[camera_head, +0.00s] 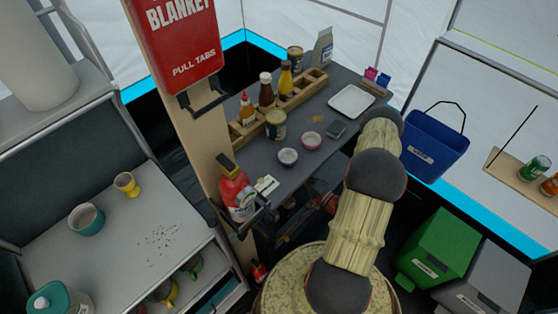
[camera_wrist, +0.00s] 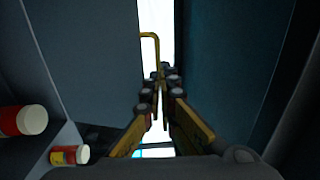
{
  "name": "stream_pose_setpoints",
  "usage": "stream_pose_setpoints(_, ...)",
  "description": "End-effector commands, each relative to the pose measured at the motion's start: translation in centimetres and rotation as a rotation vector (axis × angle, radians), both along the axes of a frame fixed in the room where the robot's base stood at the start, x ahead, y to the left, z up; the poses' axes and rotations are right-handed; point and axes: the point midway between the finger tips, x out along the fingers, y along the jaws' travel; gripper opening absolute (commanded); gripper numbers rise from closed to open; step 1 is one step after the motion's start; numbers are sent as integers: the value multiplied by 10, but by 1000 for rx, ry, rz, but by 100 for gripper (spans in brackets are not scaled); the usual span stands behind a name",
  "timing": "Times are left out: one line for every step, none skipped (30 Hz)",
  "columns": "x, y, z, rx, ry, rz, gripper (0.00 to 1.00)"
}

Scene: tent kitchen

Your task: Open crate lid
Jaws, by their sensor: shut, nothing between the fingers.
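I cannot tell for certain which thing is the crate. A green lidded box (camera_head: 440,245) and a grey lidded box (camera_head: 488,283) stand on the floor at the lower right of the head view, and both look closed. My gripper (camera_wrist: 162,76) is shut and empty in the wrist view, its fingers pointing up the picture into a narrow bright gap between dark panels. A thin yellow bent bar (camera_wrist: 150,36) shows close to the fingertips; I cannot tell if they touch. In the head view my arm hides the gripper.
A dark counter (camera_head: 330,80) bears bottles, a white tray (camera_head: 352,101) and two small bowls. A blue bin (camera_head: 433,147) hangs right of my arm. A red fire blanket box (camera_head: 180,45) stands left. Two jars lie at the wrist view's lower left, one at the edge (camera_wrist: 22,121).

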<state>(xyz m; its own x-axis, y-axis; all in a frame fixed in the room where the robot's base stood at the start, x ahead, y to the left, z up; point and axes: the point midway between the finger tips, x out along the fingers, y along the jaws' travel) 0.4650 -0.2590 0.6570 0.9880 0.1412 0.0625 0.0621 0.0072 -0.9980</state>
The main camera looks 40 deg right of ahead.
Motion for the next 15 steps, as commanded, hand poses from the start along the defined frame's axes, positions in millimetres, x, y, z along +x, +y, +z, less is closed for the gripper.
stream_pose_setpoints(10, 3, -1, 0, 0, 5, 0)
stream_pose_setpoints(15, 4, -1, 0, 0, 6, 0)
stream_pose_setpoints(22, 5, 0, 0, -1, 5, 0)
stream_pose_setpoints(27, 6, 0, 0, -1, 5, 0)
stream_pose_setpoints(32, 6, 0, 0, -1, 4, 0)
stream_pose_setpoints(38, 7, 0, -1, -1, 5, 0)
stream_pose_setpoints(42, 7, 1, 0, -1, 4, 0)
stream_pose_setpoints(46, 8, 1, 1, -1, 4, 0)
stream_pose_setpoints(51, 9, 1, 1, -1, 3, 0)
stream_pose_setpoints(54, 9, 2, 1, -1, 3, 0)
stream_pose_setpoints(57, 9, 2, 0, -1, 3, 0)
stream_pose_setpoints(60, 10, 3, 0, -1, 3, 0)
stream_pose_setpoints(62, 10, 3, 0, 0, 2, 0)
stream_pose_setpoints(64, 10, 3, 1, 0, 1, 0)
stream_pose_setpoints(65, 10, 3, 1, 0, 1, 0)
